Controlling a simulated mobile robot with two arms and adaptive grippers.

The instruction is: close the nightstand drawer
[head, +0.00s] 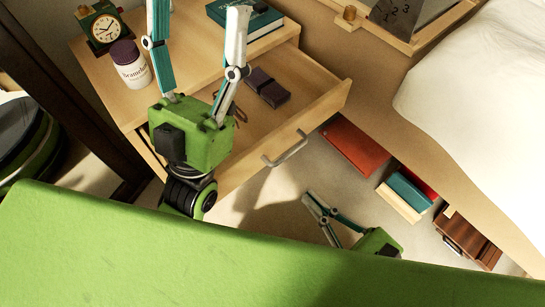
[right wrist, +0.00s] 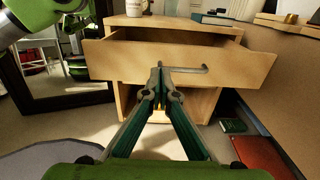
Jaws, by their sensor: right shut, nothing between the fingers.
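The wooden nightstand (head: 96,72) has its drawer (head: 322,100) pulled open, with a dark case (head: 267,88) inside. The drawer's metal handle (head: 287,150) also shows in the right wrist view (right wrist: 190,70). My right gripper (head: 312,201) is shut and empty, in front of the drawer front. In the right wrist view its fingertips (right wrist: 160,72) overlap the drawer front near the handle; the head view shows them apart from it. My left gripper (head: 198,14) has its fingers spread, above the nightstand and the drawer's left part, hiding some of the drawer.
A clock (head: 102,27), a white bottle (head: 129,64) and a teal book (head: 246,20) stand or lie on the nightstand top. Books (head: 356,145) lie on the floor at right, beside the bed (head: 480,85). A dark-framed mirror (right wrist: 62,75) stands at left.

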